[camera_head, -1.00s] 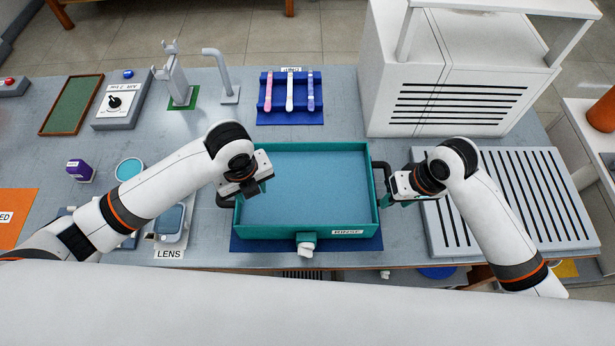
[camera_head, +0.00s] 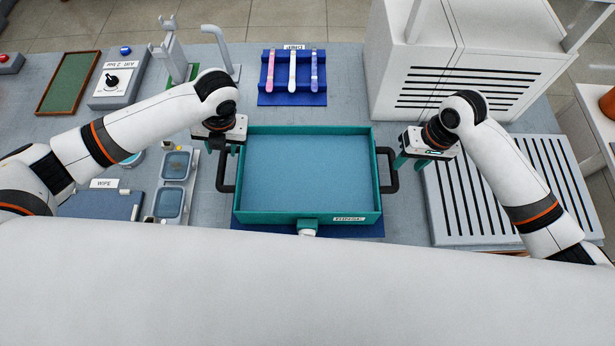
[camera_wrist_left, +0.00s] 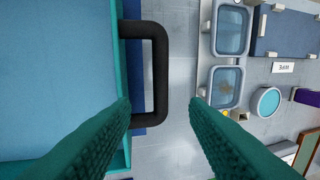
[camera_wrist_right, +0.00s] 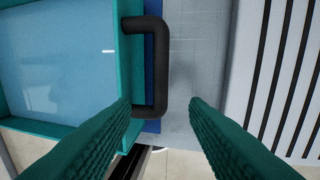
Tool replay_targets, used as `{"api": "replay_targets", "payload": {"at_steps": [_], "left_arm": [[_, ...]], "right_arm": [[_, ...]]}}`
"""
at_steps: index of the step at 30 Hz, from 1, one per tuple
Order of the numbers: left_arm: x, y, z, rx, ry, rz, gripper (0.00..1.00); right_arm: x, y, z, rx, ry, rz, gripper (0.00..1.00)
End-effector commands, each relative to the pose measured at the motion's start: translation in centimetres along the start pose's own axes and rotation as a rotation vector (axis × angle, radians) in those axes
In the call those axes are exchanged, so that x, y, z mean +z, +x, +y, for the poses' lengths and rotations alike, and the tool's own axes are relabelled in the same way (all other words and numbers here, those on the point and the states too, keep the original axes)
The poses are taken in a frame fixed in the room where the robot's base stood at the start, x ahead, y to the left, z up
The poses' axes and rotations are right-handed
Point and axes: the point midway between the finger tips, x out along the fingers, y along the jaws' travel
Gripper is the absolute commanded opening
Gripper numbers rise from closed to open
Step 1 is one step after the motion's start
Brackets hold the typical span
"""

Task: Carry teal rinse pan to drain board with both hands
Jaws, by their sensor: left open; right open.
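The teal rinse pan (camera_head: 306,217), filled with blue liquid, sits level on a dark blue mat at the middle of the bench. Its black left handle (camera_head: 221,174) and right handle (camera_head: 393,172) stick out at the sides. My left gripper (camera_head: 217,148) is open and empty above the left handle, which shows between and ahead of its teal fingers (camera_wrist_left: 160,100) in the left wrist view. My right gripper (camera_head: 414,160) is open and empty just right of the right handle; its fingers (camera_wrist_right: 160,100) point down. The drain board (camera_head: 510,190), grey with black slots, lies to the right.
A blue rack (camera_head: 292,98) with several coloured strips stands behind the pan. A white vented cabinet (camera_head: 455,75) stands at the back right. Small trays (camera_head: 172,200) lie left of the pan. A narrow bare strip separates pan and drain board.

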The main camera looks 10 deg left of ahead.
Motion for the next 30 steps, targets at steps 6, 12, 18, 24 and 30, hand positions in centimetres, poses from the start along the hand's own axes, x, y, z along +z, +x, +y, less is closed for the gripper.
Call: {"api": "replay_targets", "payload": {"at_steps": [6, 12, 18, 24, 30], "left_arm": [[0.1, 4.5, 0.0, -0.001, -0.001, -0.004, 0.41], [0.1, 7.3, 0.0, -0.001, -0.001, -0.002, 0.41], [0.1, 8.5, 0.0, 0.000, -0.001, -0.001, 0.41], [0.0, 8.7, 0.0, 0.000, 0.000, 0.000, 0.41], [0.0, 8.6, 0.0, 0.000, 0.000, 0.000, 0.25]], "right_arm": [[-0.1, 4.5, 0.0, 0.000, 0.000, 0.003, 0.41], [-0.1, 7.3, 0.0, -0.001, 0.000, 0.003, 0.41], [-0.1, 8.6, 0.0, 0.000, -0.001, 0.001, 0.41], [-0.1, 8.7, 0.0, -0.001, -0.001, 0.000, 0.41], [-0.1, 8.7, 0.0, -0.001, -0.001, 0.000, 0.25]]}}
